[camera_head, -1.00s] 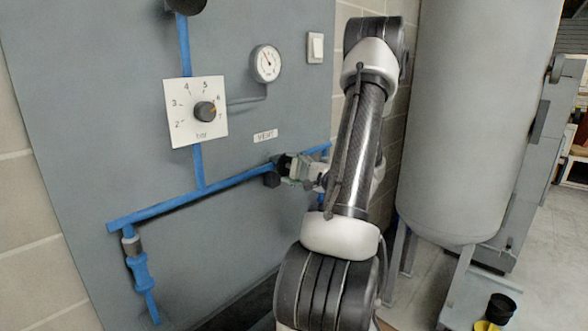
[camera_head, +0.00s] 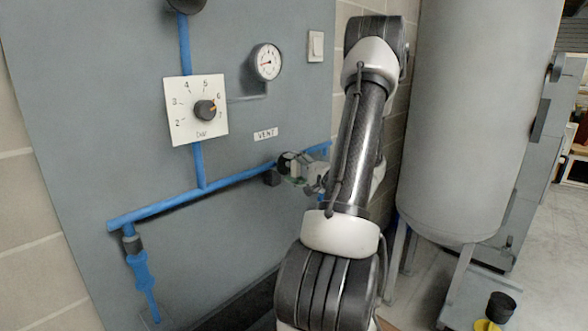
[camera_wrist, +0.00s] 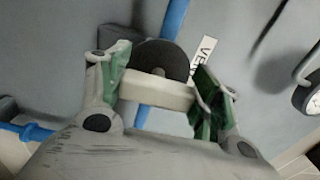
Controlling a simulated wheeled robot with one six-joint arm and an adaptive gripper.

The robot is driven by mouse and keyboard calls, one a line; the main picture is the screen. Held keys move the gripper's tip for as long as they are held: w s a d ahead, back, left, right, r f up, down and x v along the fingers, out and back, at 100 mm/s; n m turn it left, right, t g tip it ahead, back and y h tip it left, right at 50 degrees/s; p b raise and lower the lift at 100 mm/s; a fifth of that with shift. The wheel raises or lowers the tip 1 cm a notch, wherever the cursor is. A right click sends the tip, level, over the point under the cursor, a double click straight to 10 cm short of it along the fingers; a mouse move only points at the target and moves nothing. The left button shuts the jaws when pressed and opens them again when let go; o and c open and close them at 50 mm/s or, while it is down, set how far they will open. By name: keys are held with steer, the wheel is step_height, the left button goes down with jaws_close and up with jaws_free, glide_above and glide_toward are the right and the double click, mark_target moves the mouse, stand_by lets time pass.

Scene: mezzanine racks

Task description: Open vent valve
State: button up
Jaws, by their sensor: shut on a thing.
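The vent valve sits on the blue pipe below the VENT label (camera_head: 265,134) on the grey panel. In the wrist view its dark round body (camera_wrist: 158,59) has a pale handle bar (camera_wrist: 157,93) in front. My gripper (camera_wrist: 157,95) has its green-padded fingers on either side of the pale bar and is shut on it. In the head view my gripper (camera_head: 300,170) is at the valve, partly hidden by my forearm. The VENT label also shows in the wrist view (camera_wrist: 206,53), beside the right finger.
A round gauge (camera_head: 267,62) and a dial plate (camera_head: 183,125) with a black knob are above the pipe. A blue fitting (camera_head: 140,272) hangs at lower left. A large grey tank (camera_head: 465,120) stands close to my arm's right.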

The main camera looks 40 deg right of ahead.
steer(key=shift+f, duration=0.1)
steer(key=o, duration=1)
steer(key=shift+s, duration=0.1)
steer(key=s, duration=0.8)
steer(key=s+d, duration=0.1)
steer(key=s, duration=0.2)
steer(key=shift+s, duration=0.4)
